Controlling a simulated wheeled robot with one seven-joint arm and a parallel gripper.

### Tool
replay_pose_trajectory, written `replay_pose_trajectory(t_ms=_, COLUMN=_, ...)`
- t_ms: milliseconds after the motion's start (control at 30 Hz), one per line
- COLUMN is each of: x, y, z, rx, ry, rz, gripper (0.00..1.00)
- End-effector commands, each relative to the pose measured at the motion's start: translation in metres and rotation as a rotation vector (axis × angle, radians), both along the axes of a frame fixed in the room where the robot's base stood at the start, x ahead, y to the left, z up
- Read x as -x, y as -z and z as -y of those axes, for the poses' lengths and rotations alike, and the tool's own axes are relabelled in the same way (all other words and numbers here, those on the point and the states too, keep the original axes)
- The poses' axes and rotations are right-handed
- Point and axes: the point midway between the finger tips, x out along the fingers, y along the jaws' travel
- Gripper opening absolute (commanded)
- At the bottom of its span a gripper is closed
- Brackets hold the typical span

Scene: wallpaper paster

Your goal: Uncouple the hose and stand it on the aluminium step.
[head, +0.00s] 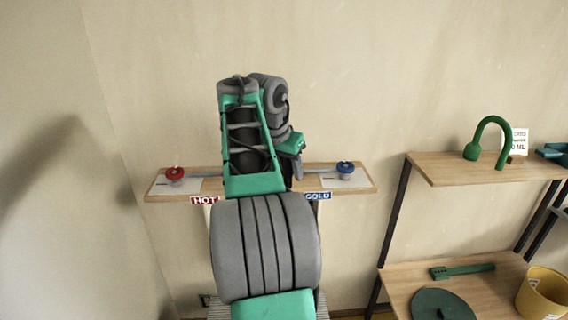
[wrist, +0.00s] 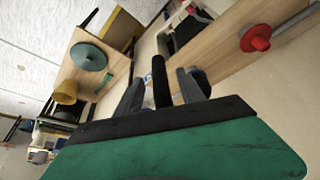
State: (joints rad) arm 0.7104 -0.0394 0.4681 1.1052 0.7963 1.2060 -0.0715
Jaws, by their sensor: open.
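My gripper (wrist: 162,88) is open, its two grey fingers apart over the wooden tap shelf. A black upright piece, perhaps the hose (wrist: 160,78), shows between the fingers; I cannot tell whether they touch it. In the head view my arm hides the middle of the shelf, so the hose and its coupling do not show there. A ribbed grey surface, perhaps the aluminium step (head: 322,306), peeks out low behind my arm at the bottom; most of it is hidden.
The tap shelf (head: 160,188) carries a red valve (head: 175,174) and blue valve (head: 345,170). At right, a rack holds a green curved pipe (head: 492,130) above, with a green disc (head: 442,305), green tool (head: 462,271) and yellow bucket (head: 543,294) below.

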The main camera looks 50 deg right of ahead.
Motion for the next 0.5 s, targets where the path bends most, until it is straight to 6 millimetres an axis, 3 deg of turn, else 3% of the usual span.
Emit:
replay_pose_trajectory(t_ms=333, x=-0.0008, y=0.0085, z=0.004, rx=0.001, ry=0.0, rz=0.001, gripper=0.46)
replay_pose_trajectory(t_ms=500, x=-0.0009, y=0.0085, z=0.0039, rx=0.001, ry=-0.001, rz=0.001, gripper=0.33)
